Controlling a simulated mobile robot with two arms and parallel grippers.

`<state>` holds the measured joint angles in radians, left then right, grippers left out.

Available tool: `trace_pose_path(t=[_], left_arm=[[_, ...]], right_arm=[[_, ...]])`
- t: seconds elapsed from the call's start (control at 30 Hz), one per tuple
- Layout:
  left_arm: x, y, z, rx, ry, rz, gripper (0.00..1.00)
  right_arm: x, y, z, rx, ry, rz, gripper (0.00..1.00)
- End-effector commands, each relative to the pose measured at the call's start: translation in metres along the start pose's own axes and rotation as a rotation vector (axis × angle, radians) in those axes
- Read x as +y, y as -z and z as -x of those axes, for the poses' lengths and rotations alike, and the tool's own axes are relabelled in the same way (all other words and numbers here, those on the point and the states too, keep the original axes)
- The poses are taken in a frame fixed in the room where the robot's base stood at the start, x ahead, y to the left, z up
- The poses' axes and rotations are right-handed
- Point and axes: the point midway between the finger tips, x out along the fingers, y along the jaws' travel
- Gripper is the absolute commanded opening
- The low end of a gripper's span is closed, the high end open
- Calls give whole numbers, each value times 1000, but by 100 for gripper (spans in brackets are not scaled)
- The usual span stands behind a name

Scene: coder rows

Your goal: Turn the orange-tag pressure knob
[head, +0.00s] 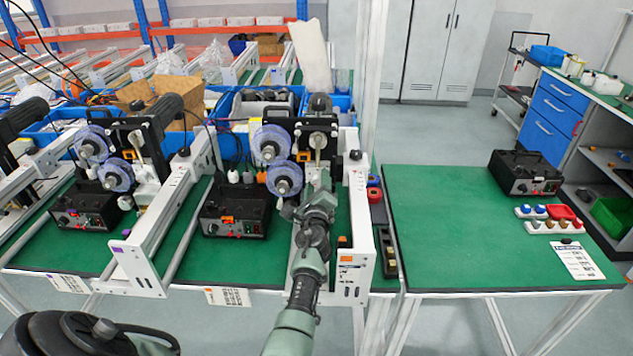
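The orange-tag coder machine stands mid-picture in the head view, with an orange tag (347,259) on its white end plate (352,280). Its two bluish rollers (270,145) face me. A pale knob-like part (318,142) sits right of the rollers, and a black knob (355,155) tops the white post; I cannot tell which is the pressure knob. My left gripper (322,181) is in front of the machine, just below the pale part and right of the lower roller. Its fingers are too small and hidden to tell open from shut, or contact. My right gripper is not in view.
A similar machine with a purple tag (126,232) is further left. The right green table (450,230) is mostly clear, with another black box (525,173).

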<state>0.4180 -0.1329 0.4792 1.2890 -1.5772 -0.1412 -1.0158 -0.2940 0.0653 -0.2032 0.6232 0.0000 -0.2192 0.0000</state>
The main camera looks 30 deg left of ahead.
Motion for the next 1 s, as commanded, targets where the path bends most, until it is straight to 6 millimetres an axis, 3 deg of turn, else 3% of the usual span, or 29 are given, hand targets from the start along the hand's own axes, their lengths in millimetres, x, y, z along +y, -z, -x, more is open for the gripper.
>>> trace_pose_path(t=[0.03, 0.2, 0.57, 1.0], left_arm=[[0, 0, 0, 0, 0, 0, 44], [0, 0, 0, 0, 1, 0, 0], [0, 0, 0, -1, 2, 39, 0], [0, 0, -1, -2, 5, 356, 0]], right_arm=[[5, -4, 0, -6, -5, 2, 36], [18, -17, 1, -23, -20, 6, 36], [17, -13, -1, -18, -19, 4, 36], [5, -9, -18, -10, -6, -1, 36]])
